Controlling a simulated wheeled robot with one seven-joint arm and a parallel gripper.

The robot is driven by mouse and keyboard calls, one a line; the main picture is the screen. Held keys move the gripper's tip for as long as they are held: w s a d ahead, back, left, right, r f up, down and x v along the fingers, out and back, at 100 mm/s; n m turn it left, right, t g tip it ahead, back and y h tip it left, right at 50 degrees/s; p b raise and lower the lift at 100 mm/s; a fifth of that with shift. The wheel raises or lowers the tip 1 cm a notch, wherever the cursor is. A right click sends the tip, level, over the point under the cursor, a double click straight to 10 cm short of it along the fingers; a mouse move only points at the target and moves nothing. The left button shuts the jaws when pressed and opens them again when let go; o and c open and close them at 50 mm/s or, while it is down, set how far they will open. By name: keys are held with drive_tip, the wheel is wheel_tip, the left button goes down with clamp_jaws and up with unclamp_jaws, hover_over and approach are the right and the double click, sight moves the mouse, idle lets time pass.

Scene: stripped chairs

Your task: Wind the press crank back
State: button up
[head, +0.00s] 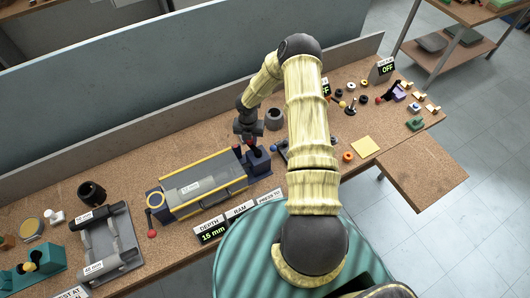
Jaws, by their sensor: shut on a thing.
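The press (205,187) is a long grey bed with yellow edges, lying along the bench. At its right end is a dark blue block (258,162) with the crank and a dark red knob (252,143). My gripper (249,138) points down over this block and is shut on the crank's knob; its fingertips are small and partly hidden. A dark red-tipped piece (237,150) stands just to the left. The depth sign (211,230) reads 15 mm.
A grey cradle (108,243) and a black cup (92,193) stand on the left. A dark ring (274,118) is behind my arm, near the back wall (150,140). Small knobs and parts crowd the right, around a yellow square (365,146). My arm hides some of the bench.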

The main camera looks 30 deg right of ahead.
drive_tip(key=n, duration=0.1)
drive_tip(key=a+n, duration=0.1)
drive_tip(key=n, duration=0.1)
drive_tip(key=s+a+n, duration=0.1)
drive_tip(key=shift+n+p, duration=0.35)
drive_tip(key=shift+n, duration=0.05)
drive_tip(key=n, duration=0.1)
drive_tip(key=s+n, duration=0.1)
drive_tip(key=n, duration=0.1)
drive_tip(key=a+n+p, duration=0.1)
drive_tip(key=shift+s+a+n, duration=0.1)
drive_tip(key=shift+s+n, duration=0.2)
drive_tip(key=shift+n, duration=0.1)
